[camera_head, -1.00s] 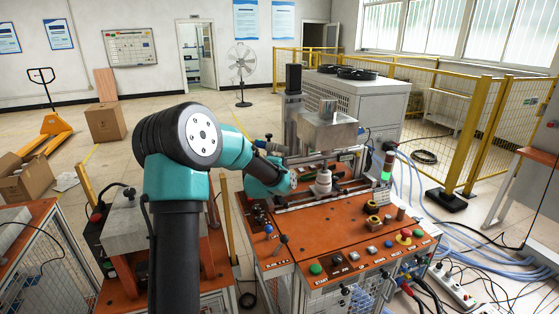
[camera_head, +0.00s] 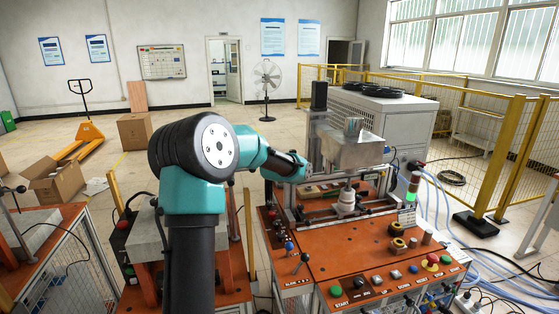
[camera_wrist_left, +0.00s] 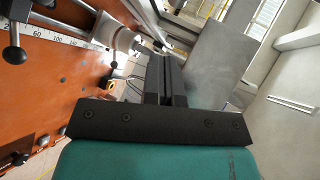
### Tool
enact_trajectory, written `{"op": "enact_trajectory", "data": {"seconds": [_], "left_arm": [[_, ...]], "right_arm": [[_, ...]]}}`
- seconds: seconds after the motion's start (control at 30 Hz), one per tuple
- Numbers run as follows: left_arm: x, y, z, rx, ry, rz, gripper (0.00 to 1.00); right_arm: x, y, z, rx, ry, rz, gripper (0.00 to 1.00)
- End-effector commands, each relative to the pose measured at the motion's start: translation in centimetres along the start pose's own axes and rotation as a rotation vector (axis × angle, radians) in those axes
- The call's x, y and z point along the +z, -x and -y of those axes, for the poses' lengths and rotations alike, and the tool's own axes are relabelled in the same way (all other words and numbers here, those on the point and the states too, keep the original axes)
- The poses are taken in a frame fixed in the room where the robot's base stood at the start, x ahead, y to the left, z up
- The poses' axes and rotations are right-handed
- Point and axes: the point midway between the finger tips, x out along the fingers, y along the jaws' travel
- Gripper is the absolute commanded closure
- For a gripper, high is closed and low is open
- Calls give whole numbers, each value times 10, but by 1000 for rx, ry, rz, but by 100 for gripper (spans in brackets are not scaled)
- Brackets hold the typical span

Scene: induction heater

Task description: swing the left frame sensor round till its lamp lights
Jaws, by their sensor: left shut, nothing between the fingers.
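My left arm reaches from the front to the left side of the metal frame, and its gripper (camera_head: 302,168) is up beside the grey metal block (camera_head: 350,150). In the left wrist view the dark fingers (camera_wrist_left: 166,72) are together, with nothing seen between them. The left frame sensor cannot be made out clearly in either view, being small or hidden behind my arm, and its lamp cannot be made out. A white stepped piece (camera_head: 346,202) stands upright below the block, apart from my gripper. My right gripper is not in view.
The orange bench (camera_head: 330,256) carries a ruler strip, knobs and buttons along its front. A ball-ended lever (camera_head: 303,262) stands at its left. A signal tower (camera_head: 412,190) with its green part lit stands at the right of the frame. A white cabinet is behind.

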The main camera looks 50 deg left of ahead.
Motion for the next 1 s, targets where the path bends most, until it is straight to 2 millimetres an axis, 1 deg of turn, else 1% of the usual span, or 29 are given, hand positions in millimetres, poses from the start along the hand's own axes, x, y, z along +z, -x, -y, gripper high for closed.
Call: {"op": "enact_trajectory", "data": {"seconds": [0.03, 0.2, 0.3, 0.4, 0.5, 0.63, 1.0], "left_arm": [[8, 5, 4, 39, 0, 7, 100], [32, 24, 10, 186, 8, 47, 100], [68, 54, 25, 242, 43, 114, 100], [97, 81, 35, 294, 78, 172, 100], [114, 101, 41, 331, 102, 211, 100], [123, 112, 43, 353, 115, 231, 100], [123, 109, 42, 353, 115, 230, 100]], "right_arm": [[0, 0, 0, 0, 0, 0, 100], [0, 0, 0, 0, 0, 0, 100], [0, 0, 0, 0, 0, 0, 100], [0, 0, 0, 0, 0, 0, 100], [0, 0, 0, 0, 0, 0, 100], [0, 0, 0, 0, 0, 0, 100], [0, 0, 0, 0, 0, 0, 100]]}}
